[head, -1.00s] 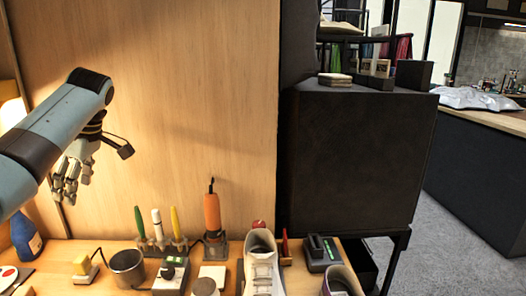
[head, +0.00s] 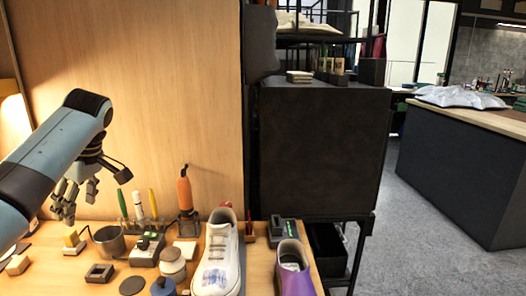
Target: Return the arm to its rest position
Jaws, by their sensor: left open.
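My left gripper (head: 70,203) hangs at the left of the head view with its fingers pointing down, above the left part of the wooden workbench (head: 65,283). It is open, and I see nothing between its fingers. My left arm comes in from the left edge and bends down at the wrist. My right gripper is not in view. A white sneaker (head: 217,255) with a bluish smudge on its toe stands on the bench, well to the right of the gripper. A purple shoe (head: 294,280) is at the right end of the bench, partly cut off by the frame's bottom.
A grey metal cup (head: 109,243), a yellow-topped brush (head: 72,240), upright slim tools (head: 139,207) and an orange tool on a stand (head: 185,192) crowd the bench. A lidded jar (head: 172,263) stands beside the sneaker. A wooden panel (head: 130,90) rises behind; a dark cabinet (head: 325,150) stands right.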

